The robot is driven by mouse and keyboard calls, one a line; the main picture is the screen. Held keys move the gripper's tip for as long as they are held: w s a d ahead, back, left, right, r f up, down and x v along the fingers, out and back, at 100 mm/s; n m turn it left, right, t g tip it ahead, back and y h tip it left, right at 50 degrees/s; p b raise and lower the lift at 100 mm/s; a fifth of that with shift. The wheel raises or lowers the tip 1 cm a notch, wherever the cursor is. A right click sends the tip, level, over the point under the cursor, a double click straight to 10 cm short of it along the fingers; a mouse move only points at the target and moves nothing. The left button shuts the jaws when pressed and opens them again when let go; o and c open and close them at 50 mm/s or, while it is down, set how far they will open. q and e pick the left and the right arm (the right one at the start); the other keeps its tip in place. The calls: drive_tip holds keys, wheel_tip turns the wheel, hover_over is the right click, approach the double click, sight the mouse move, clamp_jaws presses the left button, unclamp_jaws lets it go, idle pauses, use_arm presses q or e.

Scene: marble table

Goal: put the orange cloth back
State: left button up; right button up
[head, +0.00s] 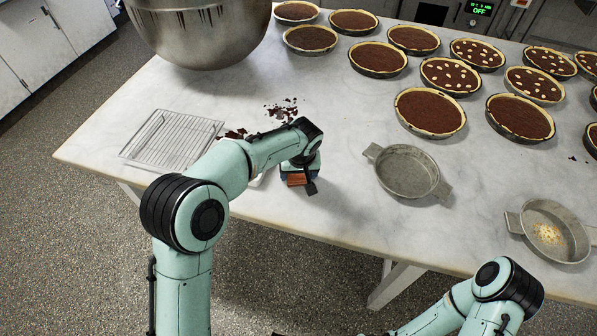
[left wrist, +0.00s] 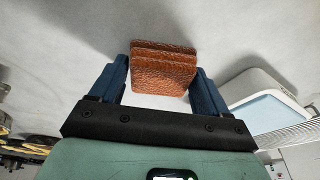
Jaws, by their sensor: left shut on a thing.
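The orange cloth (left wrist: 165,70) is a small folded, textured orange-brown pad in the left wrist view. It sits between the two blue fingers of my left gripper (left wrist: 160,82), which is shut on it. In the head view, the orange cloth (head: 296,180) shows as a small patch at my left gripper (head: 300,184), near the table's front edge. I cannot tell whether it touches the marble. A white tray with a pale blue inside (left wrist: 262,97) lies to the right in the left wrist view. My arm mostly hides it in the head view. My right gripper is out of view.
A wire rack (head: 172,140) lies left on the marble table (head: 330,215). Dark crumbs (head: 282,110) lie behind my left gripper. A metal bowl (head: 200,35) stands at the back.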

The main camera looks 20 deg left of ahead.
use_arm(q)
drive_tip(key=o, duration=1.1)
drive_tip(key=shift+c, duration=0.2)
drive_tip(key=p+v, duration=0.1)
drive_tip(key=v, duration=1.1)
drive_tip(key=shift+s, duration=0.1)
